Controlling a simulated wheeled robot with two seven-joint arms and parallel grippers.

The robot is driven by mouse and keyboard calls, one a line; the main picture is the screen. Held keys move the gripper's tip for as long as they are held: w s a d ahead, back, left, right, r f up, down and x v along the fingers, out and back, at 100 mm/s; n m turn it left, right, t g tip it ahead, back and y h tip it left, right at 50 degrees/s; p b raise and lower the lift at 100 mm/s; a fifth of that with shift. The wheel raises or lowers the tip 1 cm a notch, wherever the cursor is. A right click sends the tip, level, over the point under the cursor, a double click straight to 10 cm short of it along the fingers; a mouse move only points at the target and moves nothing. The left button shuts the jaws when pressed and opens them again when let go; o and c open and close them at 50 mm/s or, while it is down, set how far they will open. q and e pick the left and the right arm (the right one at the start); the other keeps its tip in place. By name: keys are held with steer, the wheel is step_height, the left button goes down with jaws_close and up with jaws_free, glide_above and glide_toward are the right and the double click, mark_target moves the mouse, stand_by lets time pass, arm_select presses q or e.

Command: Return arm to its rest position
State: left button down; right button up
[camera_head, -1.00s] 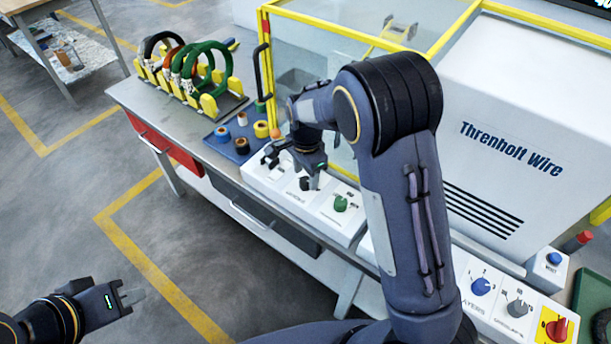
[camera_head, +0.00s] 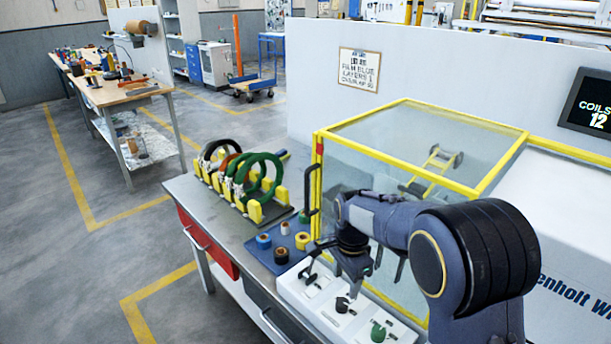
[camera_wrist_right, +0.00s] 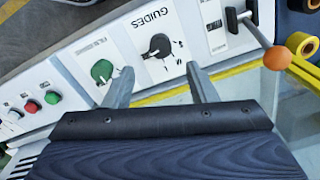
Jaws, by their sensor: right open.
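My right arm reaches across the front of the machine in the head view. Its gripper (camera_head: 378,262) hangs above the control panel (camera_head: 318,307), in front of the yellow-framed glass enclosure (camera_head: 400,160). In the right wrist view the gripper (camera_wrist_right: 163,88) shows two grey fingers spread apart with nothing between them. Beyond the fingertips are the black guides knob (camera_wrist_right: 160,45) and a green knob (camera_wrist_right: 102,71). The fingers appear clear of both knobs. My left gripper is outside the head view.
A rack of coils (camera_head: 245,178) in black, orange and green stands on the steel bench (camera_head: 205,205). A blue mat (camera_head: 268,250) holds several tape rolls. A lever with an orange ball (camera_wrist_right: 277,58) is near the right gripper. Floor on the left is open.

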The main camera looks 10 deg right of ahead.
steer(key=s+d+r+n+t+y, duration=0.1)
steer(key=s+d+r+n+y, duration=0.2)
steer(key=s, duration=0.4)
steer(key=s+d+r+n+t+y, duration=0.1)
steer(key=s+d+r+n, duration=0.2)
steer(key=s+r, duration=0.35)
steer(key=s+f+n+t, duration=0.2)
steer(key=s+n, duration=0.4)
steer(key=s, duration=0.8)
steer(key=shift+a+t, duration=0.15)
steer(key=shift+t, duration=0.55)
